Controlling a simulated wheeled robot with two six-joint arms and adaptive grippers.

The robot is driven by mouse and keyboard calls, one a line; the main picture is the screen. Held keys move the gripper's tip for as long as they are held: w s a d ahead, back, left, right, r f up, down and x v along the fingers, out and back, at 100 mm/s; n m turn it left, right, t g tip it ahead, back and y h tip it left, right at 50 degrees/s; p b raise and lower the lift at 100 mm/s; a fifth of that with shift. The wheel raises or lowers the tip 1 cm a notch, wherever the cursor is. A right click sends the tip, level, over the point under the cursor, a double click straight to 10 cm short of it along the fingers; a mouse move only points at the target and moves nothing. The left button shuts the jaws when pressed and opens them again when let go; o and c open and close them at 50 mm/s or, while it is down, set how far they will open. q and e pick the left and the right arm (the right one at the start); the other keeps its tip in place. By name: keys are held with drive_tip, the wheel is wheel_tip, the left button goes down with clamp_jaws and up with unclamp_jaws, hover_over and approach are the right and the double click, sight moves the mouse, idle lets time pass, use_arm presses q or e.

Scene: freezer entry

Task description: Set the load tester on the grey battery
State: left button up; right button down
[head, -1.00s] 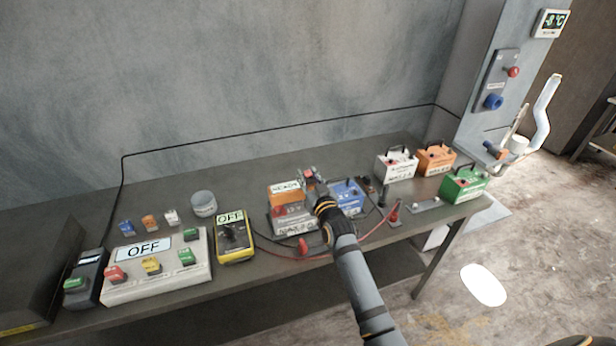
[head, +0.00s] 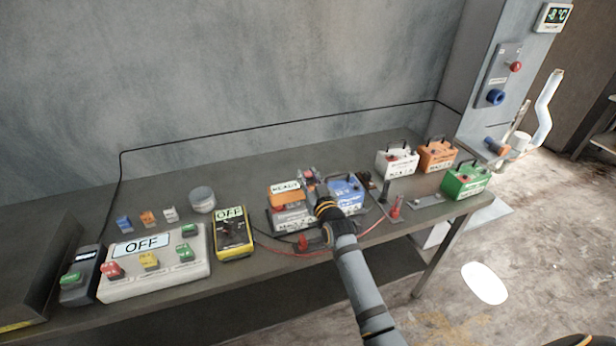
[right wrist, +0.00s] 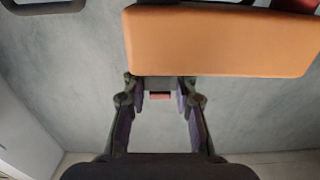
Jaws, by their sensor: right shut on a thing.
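The load tester (head: 283,190), an orange box with a lit white display, appears at the top of the grey battery (head: 291,217); whether it touches is hard to tell. My right gripper (head: 311,180) is just right of the tester, beside the blue battery (head: 346,191). In the right wrist view, the tester's orange body (right wrist: 220,40) lies ahead of the fingers, offset to the right. The right gripper (right wrist: 160,96) is shut on a small reddish part between its fingertips, probably belonging to the tester. My left gripper is out of view.
White (head: 397,162), orange (head: 437,157) and green (head: 466,183) batteries stand at the table's right. A yellow meter (head: 233,236) and a button panel (head: 155,266) are at left. Red and black cables cross near the front edge. The back middle of the table is clear.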

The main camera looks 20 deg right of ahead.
drive_tip(key=shift+f, duration=0.2)
drive_tip(key=c, duration=1)
unclamp_jaws()
drive_tip(key=shift+s+f, duration=0.1)
drive_tip(key=shift+f, duration=0.05)
drive_tip(key=s, duration=1.2)
drive_tip(key=shift+d, duration=0.2)
